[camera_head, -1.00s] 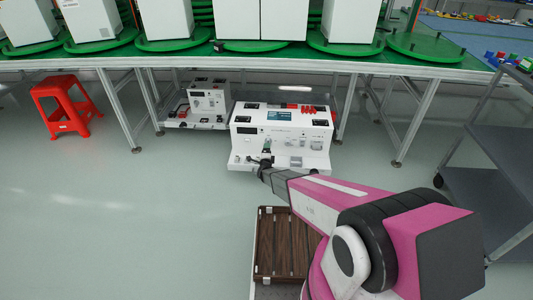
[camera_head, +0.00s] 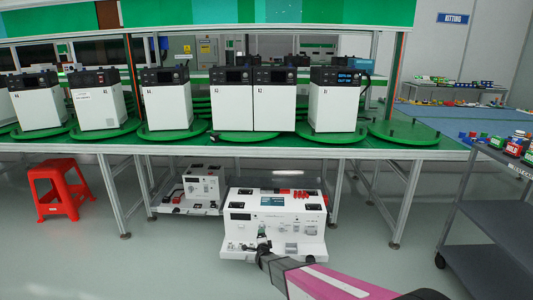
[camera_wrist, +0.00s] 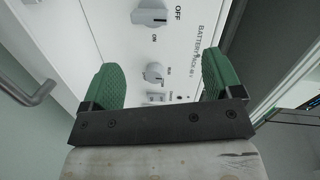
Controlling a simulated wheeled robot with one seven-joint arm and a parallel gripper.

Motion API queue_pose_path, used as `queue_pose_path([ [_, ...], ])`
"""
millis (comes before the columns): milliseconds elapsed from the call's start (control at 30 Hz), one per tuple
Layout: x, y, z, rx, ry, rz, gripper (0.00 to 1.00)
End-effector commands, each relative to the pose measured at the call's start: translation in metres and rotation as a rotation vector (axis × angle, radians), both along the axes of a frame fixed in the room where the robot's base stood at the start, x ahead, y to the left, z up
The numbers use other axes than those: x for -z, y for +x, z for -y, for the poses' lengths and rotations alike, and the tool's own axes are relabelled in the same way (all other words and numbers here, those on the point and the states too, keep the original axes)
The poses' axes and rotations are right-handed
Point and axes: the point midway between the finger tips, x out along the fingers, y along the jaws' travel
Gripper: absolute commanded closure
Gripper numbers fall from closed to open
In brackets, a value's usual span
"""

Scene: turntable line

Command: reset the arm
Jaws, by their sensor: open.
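My arm (camera_head: 320,280) reaches from the bottom right of the head view toward a white panel unit (camera_head: 275,213) on the floor in front of the line. My gripper (camera_head: 263,245) is small there, at the front of that unit. In the wrist view my gripper (camera_wrist: 163,82) has its two green finger pads spread wide, with nothing between them. Beyond them is a white panel (camera_wrist: 110,35) with a knob (camera_wrist: 150,17) marked OFF and ON, a smaller knob (camera_wrist: 154,73), and battery pack lettering. Whether the fingertips touch the panel I cannot tell.
A second white unit (camera_head: 204,185) stands behind left. The green-topped line (camera_head: 300,148) carries several white boxes on green turntables; one turntable (camera_head: 403,133) at right is empty. A red stool (camera_head: 60,187) is left, a grey cart (camera_head: 495,200) right. Floor at lower left is clear.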

Motion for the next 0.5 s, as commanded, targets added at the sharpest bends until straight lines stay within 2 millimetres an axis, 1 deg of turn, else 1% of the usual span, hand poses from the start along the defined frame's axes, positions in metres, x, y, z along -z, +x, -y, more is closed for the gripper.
queue_pose_path([
  [33,-0.02,-0.009,0.01,-0.03,-0.048,-0.045,0.15],
  [167,-0.051,-0.026,0.027,-0.132,-0.2,-0.184,0.15],
  [200,-0.061,-0.033,0.033,-0.168,-0.248,-0.228,0.15],
  [267,-0.076,-0.046,0.044,-0.224,-0.324,-0.295,0.15],
  [367,-0.099,-0.072,0.063,-0.324,-0.45,-0.407,0.15],
  [467,-0.122,-0.103,0.084,-0.429,-0.57,-0.519,0.15],
  [500,-0.131,-0.117,0.094,-0.472,-0.616,-0.564,0.15],
])
